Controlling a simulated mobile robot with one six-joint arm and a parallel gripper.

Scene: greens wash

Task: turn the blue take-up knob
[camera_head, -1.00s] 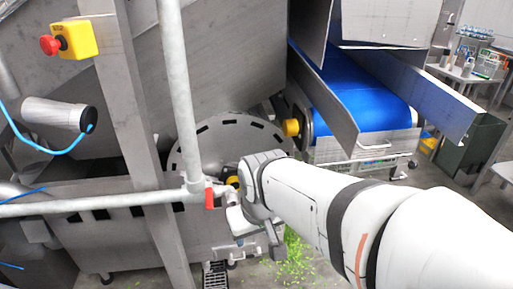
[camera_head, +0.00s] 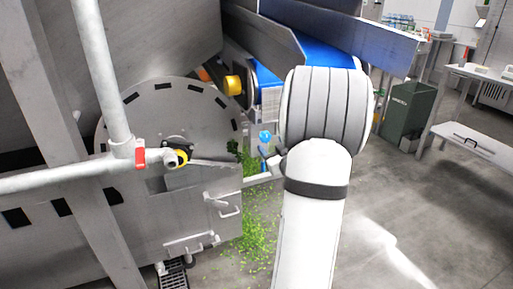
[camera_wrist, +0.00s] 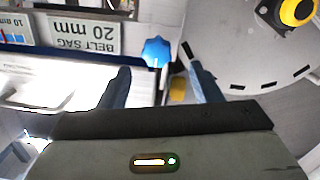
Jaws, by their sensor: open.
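The blue take-up knob (camera_wrist: 156,51) is a lobed bright-blue knob, seen just beyond my fingertips near the middle of the wrist view. In the head view a small blue knob (camera_head: 265,137) shows below the conveyor, just left of my arm. My gripper (camera_wrist: 160,72) is open, with one finger to each side of the knob's line in the wrist view. The fingers look apart from the knob, and nothing is between them. In the head view my arm hides most of the gripper.
A "BELT SAG 20 mm" sign (camera_wrist: 84,36) is beside the knob. A pipe with a red valve handle (camera_head: 140,158) and a round drum cover (camera_head: 160,105) stand left.

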